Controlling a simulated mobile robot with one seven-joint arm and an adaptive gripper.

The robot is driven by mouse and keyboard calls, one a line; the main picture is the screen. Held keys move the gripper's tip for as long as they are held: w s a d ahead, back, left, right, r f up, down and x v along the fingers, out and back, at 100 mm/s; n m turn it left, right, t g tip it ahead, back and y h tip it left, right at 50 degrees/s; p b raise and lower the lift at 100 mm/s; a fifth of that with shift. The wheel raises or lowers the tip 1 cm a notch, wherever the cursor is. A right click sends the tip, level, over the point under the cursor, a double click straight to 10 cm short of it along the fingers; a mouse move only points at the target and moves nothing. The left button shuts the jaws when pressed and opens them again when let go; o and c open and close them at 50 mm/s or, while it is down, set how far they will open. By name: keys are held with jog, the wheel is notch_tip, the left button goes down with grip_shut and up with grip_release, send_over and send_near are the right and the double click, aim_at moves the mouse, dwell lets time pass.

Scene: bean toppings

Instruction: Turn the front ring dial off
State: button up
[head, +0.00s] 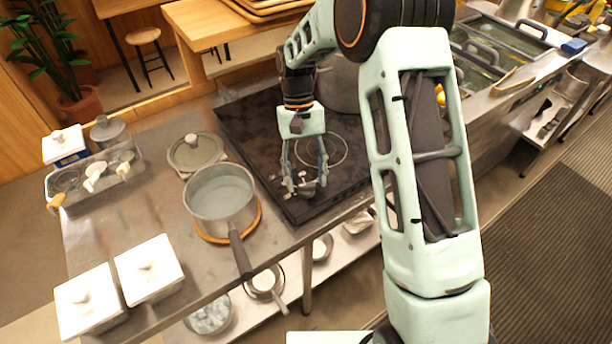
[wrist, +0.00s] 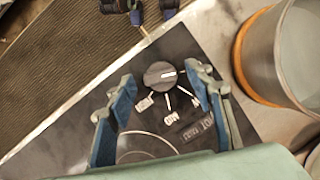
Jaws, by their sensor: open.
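The dark round dial (wrist: 160,77) sits on the black cooktop (wrist: 90,97) near its edge, with a light pointer line on its top running toward the right. Small white labels fan out below it, joined by thin lines. My gripper (wrist: 160,73) is open, with one finger on the left of the dial and one on the right. Gaps show between the dial and both fingers; I cannot tell the height of the fingertips. In the head view my gripper (head: 306,186) points down over the front edge of the cooktop (head: 250,125); its fingers largely hide the dial.
A grey pot (head: 222,195) stands on an orange ring left of the cooktop, its handle toward the counter's front. A lidded pot (head: 195,152) is behind it. White lidded boxes (head: 150,268) stand at the front left. A large pot (head: 338,85) is at the cooktop's back.

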jog(key=v, duration=1.2)
